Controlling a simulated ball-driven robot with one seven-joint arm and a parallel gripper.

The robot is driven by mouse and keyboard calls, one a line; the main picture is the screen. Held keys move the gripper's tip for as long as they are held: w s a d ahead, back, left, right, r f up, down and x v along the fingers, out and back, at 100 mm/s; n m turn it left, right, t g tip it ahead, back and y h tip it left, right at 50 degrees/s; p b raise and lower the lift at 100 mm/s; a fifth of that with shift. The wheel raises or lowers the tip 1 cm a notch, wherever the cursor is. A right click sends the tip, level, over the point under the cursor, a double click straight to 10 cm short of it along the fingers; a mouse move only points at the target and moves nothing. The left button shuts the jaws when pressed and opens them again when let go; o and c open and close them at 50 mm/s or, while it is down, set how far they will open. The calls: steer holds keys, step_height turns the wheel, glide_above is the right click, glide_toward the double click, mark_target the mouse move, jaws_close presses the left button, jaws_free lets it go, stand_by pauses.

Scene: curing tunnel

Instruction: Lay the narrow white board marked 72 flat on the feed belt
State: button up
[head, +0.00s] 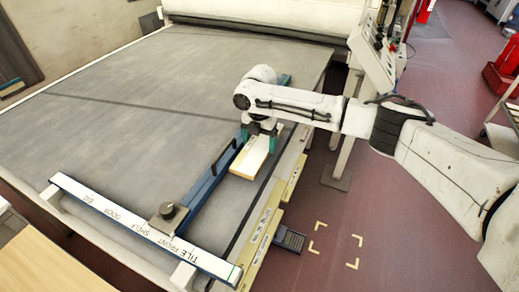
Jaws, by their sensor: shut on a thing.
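A narrow white board (250,158) with a tan edge is in my gripper (261,136), right of the middle in the head view. My gripper points down and is shut on the board's far end, with green fingertips on either side. The board looks about level. It lies just right of the blue rail, over the right side of the grey feed belt (130,105). I cannot tell whether it touches the belt. No number can be read on it.
The blue rail (205,188) with a black handle runs along the belt's right side. A white lettered bar (140,228) with a dark knob crosses the near end. A white roller (260,15) spans the far end. A pedal (290,239) and yellow corner marks are on the floor.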

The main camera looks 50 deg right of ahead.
steer(key=s+d+r+b, duration=0.1)
steer(key=s+r+b, duration=0.1)
steer(key=s+r, duration=0.8)
steer(key=s, duration=0.4)
steer(key=shift+d, duration=0.4)
